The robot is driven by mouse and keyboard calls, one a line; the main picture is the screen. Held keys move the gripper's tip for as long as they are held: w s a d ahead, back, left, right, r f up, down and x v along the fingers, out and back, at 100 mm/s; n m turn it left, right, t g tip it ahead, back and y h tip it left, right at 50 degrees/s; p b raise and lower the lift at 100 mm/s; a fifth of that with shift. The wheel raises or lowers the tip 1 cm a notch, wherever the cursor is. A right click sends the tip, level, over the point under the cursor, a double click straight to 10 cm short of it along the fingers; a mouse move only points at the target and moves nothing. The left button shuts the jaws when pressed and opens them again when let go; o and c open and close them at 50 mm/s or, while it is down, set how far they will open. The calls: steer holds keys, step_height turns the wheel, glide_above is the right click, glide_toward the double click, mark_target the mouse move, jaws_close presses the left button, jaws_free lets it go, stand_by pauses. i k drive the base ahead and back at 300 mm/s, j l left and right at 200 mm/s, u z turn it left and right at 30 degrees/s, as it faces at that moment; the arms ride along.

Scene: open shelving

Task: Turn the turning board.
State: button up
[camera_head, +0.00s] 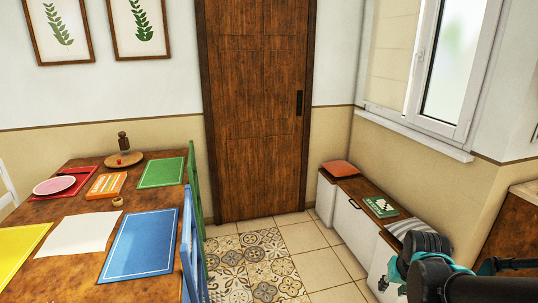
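A round wooden board (136,158), which looks like the turning board, lies on the far part of the dining table (45,211) at the left. A dark brown mill-like bottle (124,142) stands on its back part, and a small red object (119,161) is near its front edge. My dark arm with teal bands shows at the bottom right, far from the board. I cannot clearly make out my gripper's fingertips there. Nothing of mine touches the board.
Green (161,173), blue (141,245) and yellow (20,246) mats lie on the table. Green (195,187) and blue (188,245) chairs line its right side. A low cabinet (352,229) stands under the window. Tiled floor (285,252) lies open before the wooden door (257,110).

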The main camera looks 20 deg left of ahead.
mark_target(124, 157)
steer(key=i+j+u, duration=0.1)
steer(key=i+u, duration=0.35)
steer(key=i+l+u, duration=0.1)
steer(key=i+u, duration=0.35)
steer(key=i+l+u, duration=0.25)
steer(key=i+u, duration=0.15)
steer(key=i+l+u, duration=0.45)
steer(key=i+j, duration=0.05)
